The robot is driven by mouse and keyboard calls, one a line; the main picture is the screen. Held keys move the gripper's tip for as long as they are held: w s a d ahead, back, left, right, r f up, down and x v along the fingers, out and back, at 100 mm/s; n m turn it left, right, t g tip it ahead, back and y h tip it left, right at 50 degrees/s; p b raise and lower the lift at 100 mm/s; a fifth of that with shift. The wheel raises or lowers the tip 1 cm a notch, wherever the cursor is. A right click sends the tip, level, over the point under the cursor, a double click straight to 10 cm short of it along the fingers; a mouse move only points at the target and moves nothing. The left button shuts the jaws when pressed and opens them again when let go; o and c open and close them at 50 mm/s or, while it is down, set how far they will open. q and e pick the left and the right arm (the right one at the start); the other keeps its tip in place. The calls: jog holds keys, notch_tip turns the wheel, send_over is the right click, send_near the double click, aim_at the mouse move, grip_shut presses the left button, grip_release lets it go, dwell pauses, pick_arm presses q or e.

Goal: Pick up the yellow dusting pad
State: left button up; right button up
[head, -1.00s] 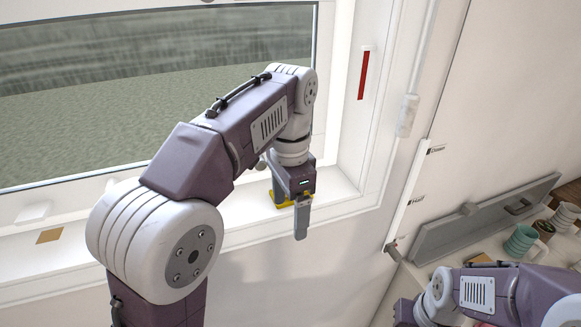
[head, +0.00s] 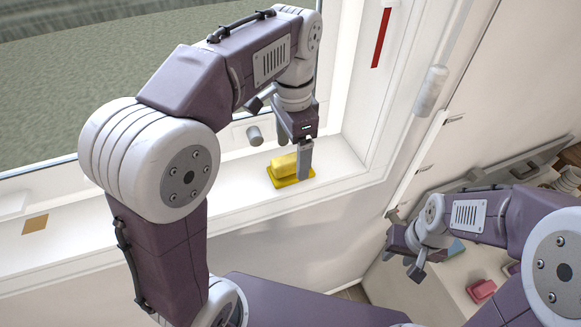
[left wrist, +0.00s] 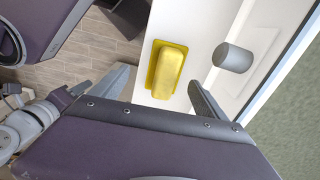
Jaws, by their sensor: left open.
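The yellow dusting pad (head: 283,170) lies on the white window sill, a thick block on a flat yellow base. My left gripper (head: 294,152) is above it, with one finger in front of the pad's right part in the head view. In the left wrist view the pad (left wrist: 168,72) shows between the two spread fingers of my left gripper (left wrist: 160,86), beyond their tips, and nothing is held. My right gripper (head: 407,258) is at the lower right of the head view, over the white surface, and its jaw opening is unclear.
A grey cylindrical knob (head: 255,135) sticks out close to the pad and left gripper; it also shows in the left wrist view (left wrist: 232,57). A brown square (head: 35,224) lies at the sill's left. A red block (head: 481,290) sits at the lower right.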

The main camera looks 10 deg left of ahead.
aim_at(290, 155)
pick_arm(q)
jog(key=shift+w+a+f+p, duration=0.25)
jog(key=shift+w+f, duration=0.2)
jog(key=shift+f, duration=0.15)
jog(key=shift+w+a+f+p, duration=0.2)
jog(key=shift+w+f, duration=0.2)
jog(key=shift+f, duration=0.2)
notch_tip(290, 155, down, 3)
jog(key=shift+s+d+r, duration=0.1)
jog(key=shift+s+r, duration=0.05)
jog(key=shift+s+d, duration=0.2)
jog(key=shift+s, duration=0.4)
jog(key=shift+w+a+f, duration=0.15)
jog(key=shift+w+f, duration=0.05)
jog(key=shift+w, duration=0.15)
jog(key=c, duration=0.9)
jog(key=shift+w, duration=0.1)
jog(key=c, duration=0.6)
pick_arm(e)
jog(key=shift+w+r, duration=0.45)
jog(key=shift+r, duration=0.15)
pick_arm(q)
jog(key=shift+r, duration=0.25)
notch_tip(290, 155, up, 10)
jog(key=shift+f, duration=0.2)
pick_arm(e)
jog(key=shift+a+f, duration=0.1)
jog(key=shift+f, duration=0.2)
